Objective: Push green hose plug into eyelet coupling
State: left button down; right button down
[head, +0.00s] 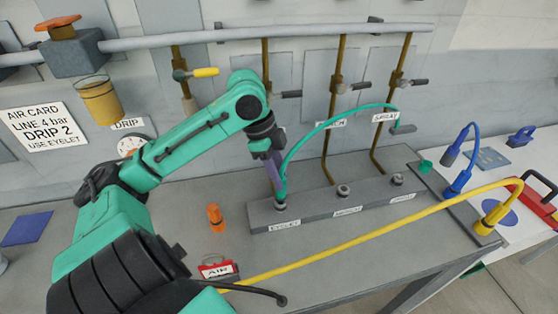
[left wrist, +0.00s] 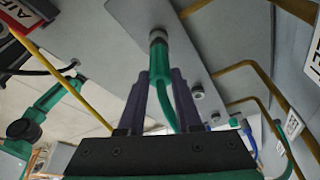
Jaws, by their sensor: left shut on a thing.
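The green hose plug (head: 281,195) stands about upright at the mouth of the eyelet coupling (head: 281,207), on the left of the grey coupling block (head: 320,211) above the EYELET label. My left gripper (head: 276,180) is shut on the plug. In the left wrist view its two dark fingers (left wrist: 158,92) flank the green plug (left wrist: 158,62), whose end meets the grey ring of the coupling (left wrist: 157,35). How deep the plug sits cannot be told. The green hose (head: 330,118) arches from it to the right. My right gripper does not show.
Two more couplings, the middle (head: 343,190) and right (head: 397,179), sit on the block. A yellow hose (head: 350,241) crosses the bench front. An orange plug-like piece (head: 215,217) and a red AIR card holder (head: 217,268) stand left. Brown pipes (head: 332,115) rise behind.

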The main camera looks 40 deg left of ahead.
pick_arm(q)
jog(key=shift+f+b, duration=0.3)
jog(key=shift+f, duration=0.4)
jog(key=c, duration=0.5)
grip_release()
notch_tip(320, 180, up, 5)
jog(key=p, duration=0.6)
jog(key=shift+r, duration=0.1)
dwell(0.4)
